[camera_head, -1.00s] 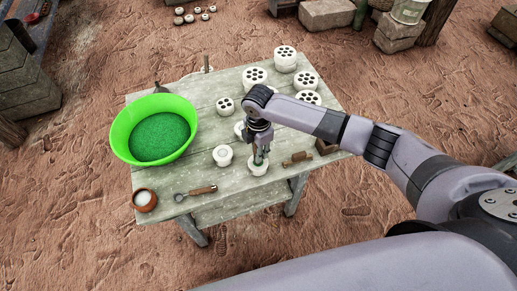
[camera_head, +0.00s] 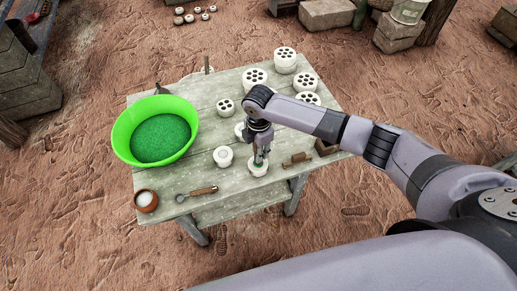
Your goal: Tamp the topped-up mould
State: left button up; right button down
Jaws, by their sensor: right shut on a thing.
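The white mould (camera_head: 258,170) stands near the front edge of the grey wooden table (camera_head: 215,180). My right gripper (camera_head: 261,157) points down directly over it. It is shut on a slim upright tool, which appears to be the tamper; the fingers hide most of it. The tool's lower end is at the mould's opening, where a little green shows. I cannot tell how hard it presses. My left gripper is not in view.
A green basin (camera_head: 121,142) of green material stands at the table's left. A small brown bowl (camera_head: 146,200), a wooden-handled scoop (camera_head: 201,191), a white pot (camera_head: 223,157) and a wooden-handled tool (camera_head: 297,159) lie nearby. Several holed white pieces (camera_head: 284,62) stand at the back.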

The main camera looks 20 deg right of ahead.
jog(key=shift+r+p, duration=3.3)
jog(key=shift+r, duration=0.4)
